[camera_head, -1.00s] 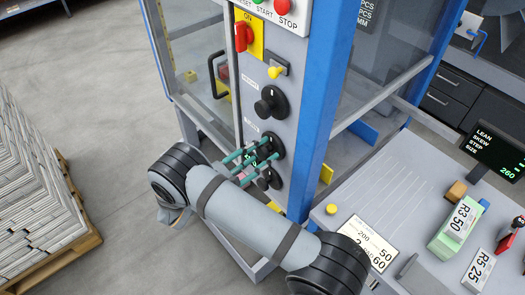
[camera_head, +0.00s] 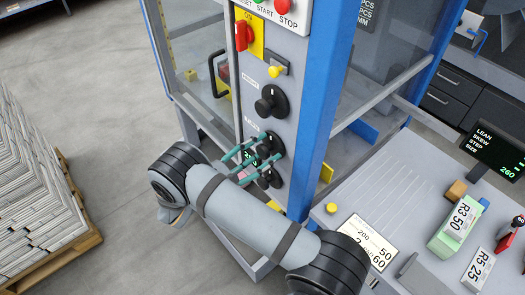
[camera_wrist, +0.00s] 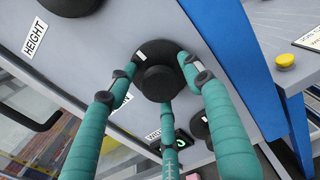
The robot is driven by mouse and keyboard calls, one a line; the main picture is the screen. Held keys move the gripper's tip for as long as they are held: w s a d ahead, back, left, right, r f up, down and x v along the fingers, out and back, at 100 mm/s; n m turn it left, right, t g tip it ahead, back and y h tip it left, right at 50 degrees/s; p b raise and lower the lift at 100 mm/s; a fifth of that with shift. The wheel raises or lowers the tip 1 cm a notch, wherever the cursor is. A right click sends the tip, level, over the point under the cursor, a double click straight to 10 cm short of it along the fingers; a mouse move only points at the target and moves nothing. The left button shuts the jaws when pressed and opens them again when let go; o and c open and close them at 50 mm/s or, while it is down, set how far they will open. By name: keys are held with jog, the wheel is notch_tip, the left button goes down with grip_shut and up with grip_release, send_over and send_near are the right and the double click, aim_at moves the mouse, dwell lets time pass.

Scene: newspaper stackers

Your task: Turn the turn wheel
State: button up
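My gripper (camera_head: 266,156) has three teal fingers and reaches the grey machine panel from the front left. In the wrist view my gripper (camera_wrist: 159,76) has its fingers spread around the round black hub of a turn wheel (camera_wrist: 157,84), one at each side and one below. Small gaps show beside the hub, but whether any fingertip touches it is unclear. In the head view this turn wheel (camera_head: 273,143) is partly hidden behind the fingers. Another black wheel (camera_head: 272,101) sits above it, and a lower one (camera_head: 269,179) is partly hidden by the fingers.
A blue post (camera_head: 320,110) stands just right of the panel. A black door handle (camera_head: 216,76) is at its left. A grey table (camera_head: 372,185) with a yellow button (camera_head: 331,208) lies to the right. A pallet of stacked newspapers (camera_head: 38,205) is at the left, with clear floor between.

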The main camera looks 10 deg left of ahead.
jog(key=shift+s, duration=0.1)
jog(key=v, duration=1.2)
jog(key=shift+w, duration=0.2)
jog(key=x, duration=1.2)
jog(key=shift+d, duration=0.1)
jog(key=shift+s+m, duration=0.1)
jog(key=shift+m, duration=0.2)
